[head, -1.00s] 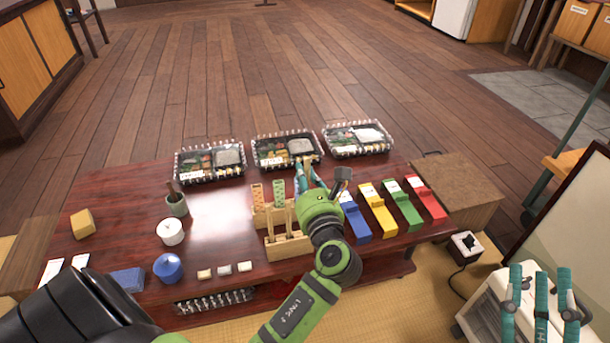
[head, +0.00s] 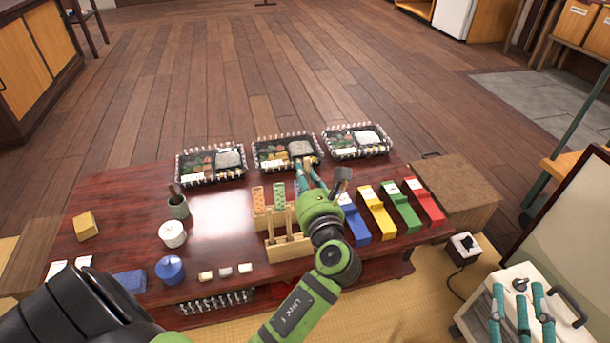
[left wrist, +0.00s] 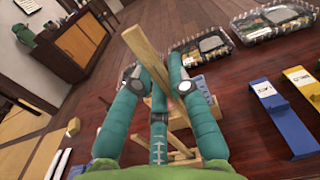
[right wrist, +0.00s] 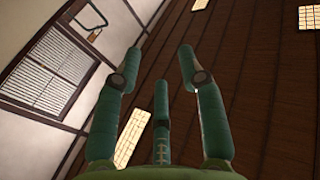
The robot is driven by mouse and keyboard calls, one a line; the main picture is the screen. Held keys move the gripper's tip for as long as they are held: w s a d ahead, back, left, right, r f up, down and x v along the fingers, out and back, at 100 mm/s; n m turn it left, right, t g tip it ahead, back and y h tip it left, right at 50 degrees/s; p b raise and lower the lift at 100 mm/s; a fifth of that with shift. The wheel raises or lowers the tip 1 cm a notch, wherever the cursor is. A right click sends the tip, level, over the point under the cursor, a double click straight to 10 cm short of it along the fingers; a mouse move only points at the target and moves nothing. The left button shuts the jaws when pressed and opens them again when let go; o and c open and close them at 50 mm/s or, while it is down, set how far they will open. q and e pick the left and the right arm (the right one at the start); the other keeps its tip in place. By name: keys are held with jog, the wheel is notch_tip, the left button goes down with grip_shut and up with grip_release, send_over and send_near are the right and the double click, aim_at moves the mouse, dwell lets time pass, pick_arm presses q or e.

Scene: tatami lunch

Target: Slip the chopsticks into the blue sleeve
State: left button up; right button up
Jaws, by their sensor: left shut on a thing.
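My left gripper (head: 308,180) is shut on a pair of pale wooden chopsticks (left wrist: 147,46), held above the wooden rack (head: 287,247). In the left wrist view the chopsticks run at a slant between the fingers. A blue patterned sleeve (left wrist: 203,91) shows just beyond the right finger there, close to the chopsticks. I cannot tell if they touch. In the head view the arm hides that sleeve. An orange sleeve (head: 258,199) and a green sleeve (head: 279,194) stand upright in the rack. My right gripper (head: 522,312) is open and empty, far from the rack.
Blue (head: 354,222), yellow (head: 377,215), green and red sloped blocks stand right of the rack. Three lunch boxes (head: 287,151) line the table's far edge. A white pot (head: 172,234) and a blue pot (head: 169,269) stand left. The table's left middle is mostly clear.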

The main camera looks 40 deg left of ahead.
aim_at(305, 159)
pick_arm(q)
jog(key=shift+r+p, duration=1.1)
jog(key=shift+p, duration=0.2)
jog(key=shift+r+p, duration=0.3)
jog(key=shift+p, duration=0.1)
jog(key=shift+r+p, duration=0.8)
jog(key=shift+p, duration=0.15)
jog(key=shift+r+p, duration=0.6)
jog(key=shift+p, duration=0.15)
pick_arm(e)
jog(key=s+d+f+g+h, duration=0.2)
jog(key=s+d+f+g, duration=0.1)
jog(key=f, duration=0.5)
jog(key=s+d+f+m+g+h, duration=0.1)
jog(key=s+d+f+g, duration=0.2)
jog(key=s+f+g, duration=0.2)
jog(key=s+d+f+m+g+h, duration=0.1)
jog(key=s+f+g, duration=0.4)
jog(key=f, duration=0.8)
jog(key=shift+d+g+h, duration=0.8)
jog(key=shift+d+g, duration=0.2)
jog(key=shift+g, duration=0.3)
